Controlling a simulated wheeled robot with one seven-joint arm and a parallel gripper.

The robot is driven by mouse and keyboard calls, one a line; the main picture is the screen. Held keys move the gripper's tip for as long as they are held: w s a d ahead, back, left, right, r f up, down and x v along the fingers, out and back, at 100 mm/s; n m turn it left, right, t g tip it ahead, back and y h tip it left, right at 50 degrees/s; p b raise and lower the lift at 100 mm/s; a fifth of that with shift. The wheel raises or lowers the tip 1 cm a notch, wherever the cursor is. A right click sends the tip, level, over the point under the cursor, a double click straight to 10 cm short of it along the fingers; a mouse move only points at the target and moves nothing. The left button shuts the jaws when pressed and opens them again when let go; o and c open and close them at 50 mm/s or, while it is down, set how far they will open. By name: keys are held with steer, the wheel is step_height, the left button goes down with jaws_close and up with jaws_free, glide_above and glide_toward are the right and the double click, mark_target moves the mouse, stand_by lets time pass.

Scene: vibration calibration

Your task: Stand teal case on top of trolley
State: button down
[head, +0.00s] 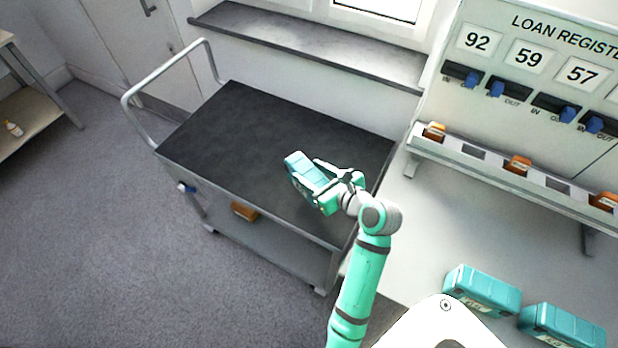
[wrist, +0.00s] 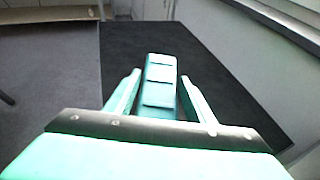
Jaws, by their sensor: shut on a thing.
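My gripper (head: 328,187) is shut on a teal case (head: 303,168) and holds it over the right part of the trolley's black top (head: 260,125). In the wrist view the teal case (wrist: 160,82) sits between the two fingers, with the black top (wrist: 140,42) behind it. I cannot tell whether the case's lower end touches the top. The trolley has a pale bent handle (head: 127,100) at its left end. Its top is otherwise bare.
An orange-brown item (head: 245,211) lies on the trolley's lower shelf. Two more teal cases (head: 482,290) (head: 562,325) stand on the pale counter at lower right. A loan register board (head: 540,75) with a slotted rail stands at right. A window sill (head: 300,40) runs behind the trolley.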

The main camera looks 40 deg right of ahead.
steer(key=shift+w+f, duration=0.25)
steer(key=shift+w, duration=0.1)
steer(key=shift+w+d+f, duration=0.1)
steer(key=shift+w+f, duration=0.05)
steer(key=shift+f, duration=0.8)
steer(key=shift+w+f, duration=0.15)
steer(key=shift+f, duration=0.8)
steer(key=c, duration=0.8)
jaws_free()
steer(key=shift+f, duration=0.15)
steer(key=shift+s+r, duration=0.25)
steer(key=shift+s, duration=0.05)
steer(key=v, duration=1.1)
steer(key=shift+s+r, duration=0.15)
steer(key=shift+s, duration=0.05)
